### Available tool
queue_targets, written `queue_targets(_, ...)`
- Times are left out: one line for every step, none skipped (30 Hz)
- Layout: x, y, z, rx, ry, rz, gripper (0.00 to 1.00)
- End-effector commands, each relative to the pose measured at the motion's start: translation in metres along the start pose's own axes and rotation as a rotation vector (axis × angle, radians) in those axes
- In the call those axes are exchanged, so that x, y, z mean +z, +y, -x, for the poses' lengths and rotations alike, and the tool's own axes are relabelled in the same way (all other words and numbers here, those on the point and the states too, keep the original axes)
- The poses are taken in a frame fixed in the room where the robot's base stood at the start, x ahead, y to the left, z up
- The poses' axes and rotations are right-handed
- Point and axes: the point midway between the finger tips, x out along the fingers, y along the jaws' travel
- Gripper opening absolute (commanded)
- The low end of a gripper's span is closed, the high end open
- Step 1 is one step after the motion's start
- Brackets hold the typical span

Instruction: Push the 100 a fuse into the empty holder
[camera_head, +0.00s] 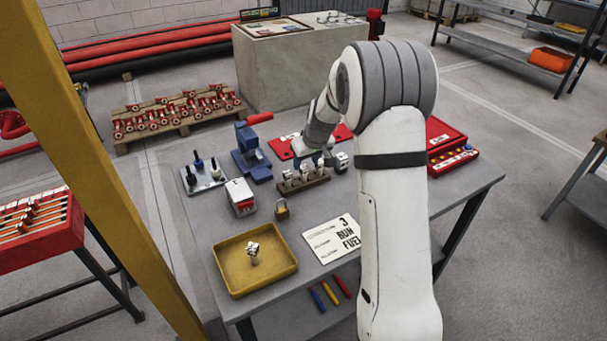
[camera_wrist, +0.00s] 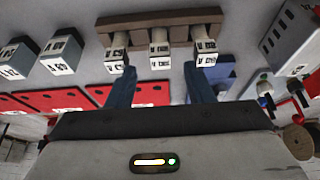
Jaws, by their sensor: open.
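A brown rack (camera_wrist: 142,24) in the wrist view holds three white fuses with labels. The left fuse (camera_wrist: 116,58), middle fuse (camera_wrist: 159,52) and right fuse (camera_wrist: 206,50) show upside down, and I cannot read which is 100 A. My gripper (camera_wrist: 160,88) is open, its blue fingers apart near the row, with nothing seen between them. In the head view my gripper (camera_head: 321,157) is partly hidden beside the rack (camera_head: 303,182). A white and metal piece (camera_head: 253,252) stands in the yellow tray (camera_head: 255,277). I cannot tell which thing is the empty holder.
A grey labelled block (camera_head: 341,161) stands right of the rack. A blue vise (camera_head: 250,155), a padlock (camera_head: 282,210), a white box (camera_head: 240,196) and a paper sign (camera_head: 330,240) are on the table. A red open case (camera_head: 446,135) is at the right. My arm hides some of the table.

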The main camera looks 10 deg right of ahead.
Motion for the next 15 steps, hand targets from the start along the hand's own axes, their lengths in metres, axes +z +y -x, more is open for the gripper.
queue_targets(0.001, -0.001, -0.006, -0.001, -0.003, 0.0, 0.47)
queue_targets(0.001, -0.001, -0.009, -0.001, -0.002, 0.0, 0.47)
queue_targets(0.002, -0.001, -0.015, -0.002, -0.003, 0.0, 0.47)
queue_targets(0.002, -0.001, -0.02, -0.002, -0.004, 0.0, 0.47)
queue_targets(0.003, -0.001, -0.025, -0.002, -0.003, 0.0, 0.47)
queue_targets(0.004, -0.001, -0.031, -0.002, -0.004, 0.0, 0.47)
queue_targets(0.004, -0.001, -0.035, -0.002, -0.003, 0.0, 0.47)
queue_targets(0.003, -0.001, -0.039, -0.001, -0.002, 0.0, 0.47)
queue_targets(0.003, -0.001, -0.043, -0.001, -0.001, 0.0, 0.47)
queue_targets(0.003, -0.001, -0.046, -0.001, -0.001, 0.0, 0.47)
queue_targets(0.003, -0.001, -0.048, -0.001, -0.001, 0.0, 0.47)
queue_targets(0.003, -0.001, -0.05, 0.0, 0.0, 0.0, 0.47)
queue_targets(0.003, -0.001, -0.051, 0.0, 0.0, 0.0, 0.47)
queue_targets(0.003, -0.001, -0.051, 0.0, 0.0, 0.0, 0.47)
queue_targets(0.003, -0.001, -0.051, 0.0, 0.0, 0.001, 0.47)
